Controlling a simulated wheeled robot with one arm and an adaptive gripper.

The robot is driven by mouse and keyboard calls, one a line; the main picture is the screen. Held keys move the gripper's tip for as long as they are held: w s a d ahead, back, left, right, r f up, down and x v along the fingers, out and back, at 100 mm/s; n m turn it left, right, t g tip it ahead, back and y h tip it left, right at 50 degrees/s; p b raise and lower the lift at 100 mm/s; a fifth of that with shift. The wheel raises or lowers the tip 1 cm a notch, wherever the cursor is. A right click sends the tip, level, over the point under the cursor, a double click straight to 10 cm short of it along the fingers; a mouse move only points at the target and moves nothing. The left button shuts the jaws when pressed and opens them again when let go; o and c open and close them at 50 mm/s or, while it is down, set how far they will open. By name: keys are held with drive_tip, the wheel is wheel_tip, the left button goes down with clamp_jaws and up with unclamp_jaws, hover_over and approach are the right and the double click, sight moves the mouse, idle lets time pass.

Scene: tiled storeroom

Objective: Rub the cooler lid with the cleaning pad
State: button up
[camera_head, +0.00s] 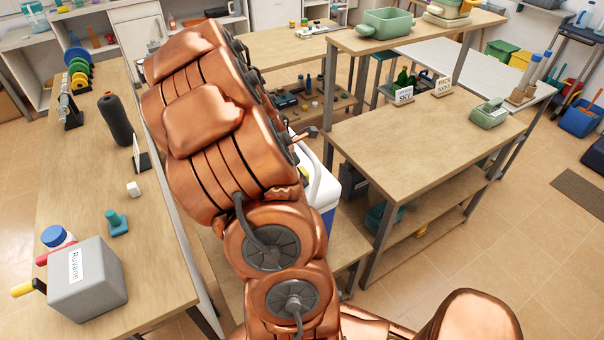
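The cooler (327,193), white above with a blue body, stands on a low wooden surface just right of my arm. My copper arm covers its left part, and a pale handle arches over its top. I cannot tell how much of its lid is clear. I cannot make out the cleaning pad for certain. A teal block with an upright knob (117,223) lies on the left table and may or may not be it. A small dark part shows past my arm's edge above the cooler. I cannot tell if it belongs to my gripper, whose fingers I cannot make out.
Tiled floor is open at the right.

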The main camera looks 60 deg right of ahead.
drive_tip(key=shift+w+a+f+b, duration=0.15)
drive_tip(key=shift+w+a, duration=0.4)
drive_tip(key=shift+a, duration=0.3)
drive_tip(key=shift+w+a+r+b, duration=0.1)
drive_tip(key=shift+w+a+b, duration=0.1)
drive_tip(key=shift+w+a, duration=0.55)
drive_tip(key=shift+w+a+f+b, duration=0.15)
drive_tip(key=shift+w+a, duration=0.25)
drive_tip(key=shift+a, duration=0.55)
drive_tip(key=shift+w+d+r, duration=0.15)
drive_tip(key=shift+w+r, duration=0.05)
drive_tip(key=shift+w, duration=0.05)
drive_tip(key=shift+s+d+r+p, duration=0.1)
drive_tip(key=shift+s+d+p, duration=0.4)
drive_tip(key=shift+d, duration=0.25)
drive_tip(key=shift+s+d+p, duration=0.45)
drive_tip(key=shift+s+d, duration=0.05)
drive_tip(key=shift+d, duration=0.2)
drive_tip(key=shift+s+d, duration=0.15)
drive_tip(key=shift+d, duration=0.1)
drive_tip(key=shift+d, duration=0.1)
drive_tip(key=shift+s+d+f+p, duration=0.1)
drive_tip(key=shift+s+d+p, duration=0.3)
drive_tip(key=shift+s+d, duration=0.3)
drive_tip(key=shift+s+d+f+p, duration=0.1)
drive_tip(key=shift+s+d+p, duration=0.3)
drive_tip(key=shift+d, duration=0.45)
drive_tip(key=shift+f, duration=0.1)
drive_tip(key=shift+a, duration=0.1)
